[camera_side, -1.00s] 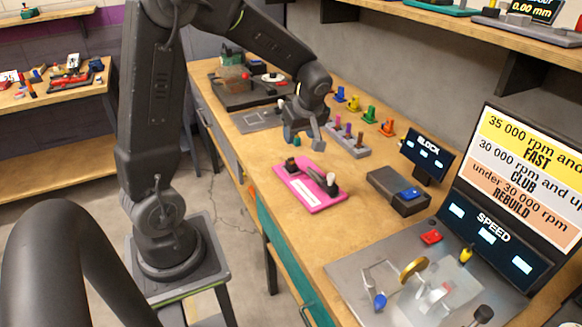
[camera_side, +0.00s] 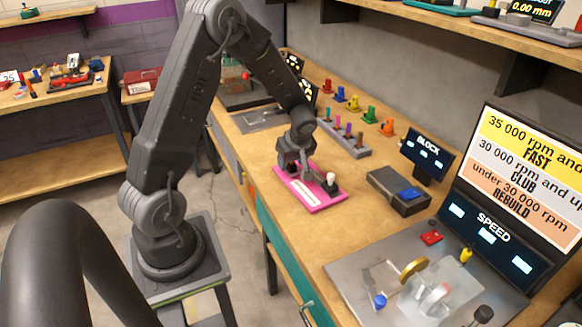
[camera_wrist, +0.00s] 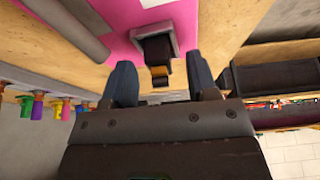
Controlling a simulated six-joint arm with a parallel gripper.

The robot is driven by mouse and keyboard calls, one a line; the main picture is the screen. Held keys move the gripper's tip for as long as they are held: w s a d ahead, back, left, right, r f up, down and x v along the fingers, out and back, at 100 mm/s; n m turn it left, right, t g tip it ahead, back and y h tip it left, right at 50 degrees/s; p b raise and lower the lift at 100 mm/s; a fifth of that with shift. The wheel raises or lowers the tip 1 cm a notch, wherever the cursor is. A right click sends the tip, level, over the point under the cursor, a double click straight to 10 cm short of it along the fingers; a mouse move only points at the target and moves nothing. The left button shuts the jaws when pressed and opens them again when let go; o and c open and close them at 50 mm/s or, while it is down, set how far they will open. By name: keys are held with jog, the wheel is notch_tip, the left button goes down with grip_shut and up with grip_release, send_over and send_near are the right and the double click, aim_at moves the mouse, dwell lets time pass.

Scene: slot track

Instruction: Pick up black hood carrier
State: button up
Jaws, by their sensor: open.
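The black hood carrier (camera_wrist: 155,50) is a small dark block with a tan band at its end. It sits in a grey square holder on the pink plate (camera_wrist: 115,12). My gripper (camera_wrist: 159,70) is open, with its blue-grey fingers at either side of the carrier in the wrist view. I cannot tell whether they touch it.
A grey bar (camera_wrist: 70,28) lies beside the carrier in the wrist view. A white knob (camera_side: 331,179) stands at the plate's right end. A grey rack (camera_side: 344,141) of coloured pieces is behind, and a dark box (camera_side: 392,192) is to the right. Bare bench lies between.

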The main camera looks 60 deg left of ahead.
jog(key=shift+a+f, duration=0.15)
jog(key=shift+f, duration=0.1)
jog(key=shift+c, duration=0.5)
jog(key=c, duration=0.9)
